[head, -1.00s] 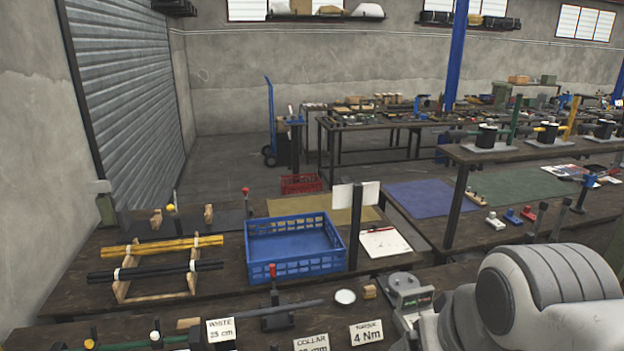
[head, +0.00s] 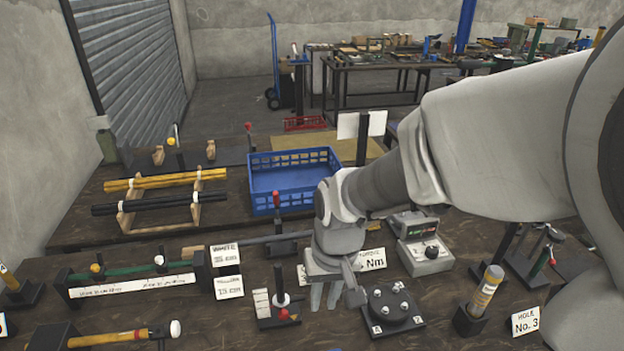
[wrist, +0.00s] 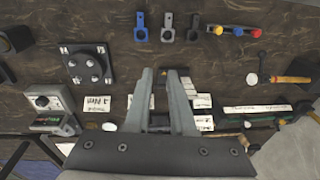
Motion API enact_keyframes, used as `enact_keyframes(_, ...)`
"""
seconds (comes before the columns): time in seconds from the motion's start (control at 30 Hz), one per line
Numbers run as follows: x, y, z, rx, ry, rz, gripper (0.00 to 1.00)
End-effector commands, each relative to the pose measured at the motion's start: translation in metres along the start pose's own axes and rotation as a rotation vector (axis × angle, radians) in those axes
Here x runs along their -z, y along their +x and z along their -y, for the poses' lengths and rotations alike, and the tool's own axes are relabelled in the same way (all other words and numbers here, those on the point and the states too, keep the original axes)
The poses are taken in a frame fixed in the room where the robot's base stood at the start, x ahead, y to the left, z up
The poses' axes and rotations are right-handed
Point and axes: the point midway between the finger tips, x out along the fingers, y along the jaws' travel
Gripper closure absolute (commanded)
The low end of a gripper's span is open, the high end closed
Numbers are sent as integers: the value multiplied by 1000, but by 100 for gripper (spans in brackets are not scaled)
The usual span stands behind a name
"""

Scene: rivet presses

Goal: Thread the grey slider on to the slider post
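A grey slider (wrist: 167,28) with a ring-shaped end lies on the dark bench in the wrist view, between a blue one (wrist: 141,27) and a darker one (wrist: 193,27). The head view does not show these sliders. My gripper (head: 324,300) points down over the bench, empty. In the wrist view its fingers (wrist: 161,75) are apart, with the grey slider beyond the tips. A dark upright post (head: 279,278) on a block base, with a white ring and red ball low on it, stands left of my gripper. I cannot tell whether it is the slider post.
A round plate with bolts (head: 391,308) stands close right of my gripper. White label cards (head: 229,286) stand to its left. A torque device (head: 424,252), a yellow tube in a holder (head: 485,292) and a blue crate (head: 291,184) are around. Yellow, blue and red knobs (wrist: 238,31) lie beside the sliders.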

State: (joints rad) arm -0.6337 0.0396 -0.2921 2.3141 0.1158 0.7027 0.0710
Motion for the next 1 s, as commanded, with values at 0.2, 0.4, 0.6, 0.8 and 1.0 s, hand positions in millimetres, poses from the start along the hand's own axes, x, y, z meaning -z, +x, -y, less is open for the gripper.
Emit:
enact_keyframes(0.2, 1, 59, 19, -57, -41, 69, 78)
enact_keyframes(0.4, 1, 78, 22, -77, -50, 83, 78)
enact_keyframes(0.6, -3, 115, 18, -78, -48, 87, 78)
enact_keyframes(0.8, -6, 158, 15, -77, -47, 86, 78)
enact_keyframes(1.0, -8, 187, 13, -76, -48, 83, 78)
